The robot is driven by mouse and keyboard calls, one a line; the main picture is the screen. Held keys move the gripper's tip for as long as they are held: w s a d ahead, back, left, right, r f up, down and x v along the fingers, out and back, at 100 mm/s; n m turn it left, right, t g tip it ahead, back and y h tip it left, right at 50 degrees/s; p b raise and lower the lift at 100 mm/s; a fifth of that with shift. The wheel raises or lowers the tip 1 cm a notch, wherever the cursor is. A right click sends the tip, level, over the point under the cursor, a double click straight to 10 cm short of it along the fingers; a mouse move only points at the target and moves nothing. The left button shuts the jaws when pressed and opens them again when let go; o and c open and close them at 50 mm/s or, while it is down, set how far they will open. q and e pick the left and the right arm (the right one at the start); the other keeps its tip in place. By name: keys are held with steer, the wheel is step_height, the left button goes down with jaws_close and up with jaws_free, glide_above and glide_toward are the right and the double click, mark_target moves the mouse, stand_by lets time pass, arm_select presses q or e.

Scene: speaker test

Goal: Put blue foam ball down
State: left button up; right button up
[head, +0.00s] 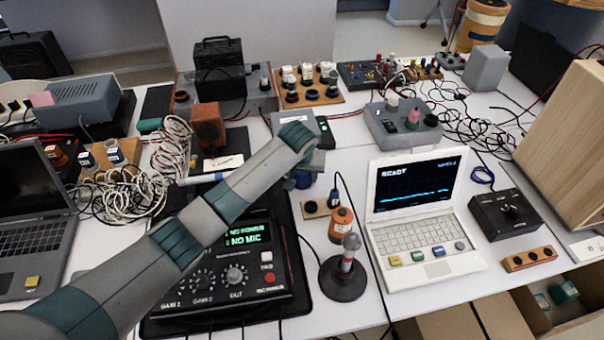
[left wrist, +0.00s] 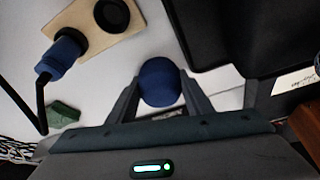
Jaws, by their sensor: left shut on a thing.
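The blue foam ball (left wrist: 160,82) is round and dark blue. In the left wrist view it sits between the two fingers of my left gripper (left wrist: 162,92), which is shut on it. White table surface shows just beyond the ball; I cannot tell whether they touch. In the head view my left gripper (head: 303,178) is over the table, behind the mixer's right back corner, and my own arm hides most of it. The ball cannot be made out clearly there. My right gripper is not in view.
A small wooden plate with a blue plug (left wrist: 62,55) lies close to the ball; the plate also shows in the head view (head: 312,209).

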arm_select(q)
steer(key=shift+f, duration=0.1)
steer(key=o, duration=0.7)
steer(key=shift+o, duration=0.2)
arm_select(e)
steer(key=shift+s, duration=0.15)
arm_select(q)
steer(key=shift+s+r, duration=0.2)
steer(key=shift+r, duration=0.35)
steer(key=v, duration=1.1)
steer(key=shift+b, duration=0.4)
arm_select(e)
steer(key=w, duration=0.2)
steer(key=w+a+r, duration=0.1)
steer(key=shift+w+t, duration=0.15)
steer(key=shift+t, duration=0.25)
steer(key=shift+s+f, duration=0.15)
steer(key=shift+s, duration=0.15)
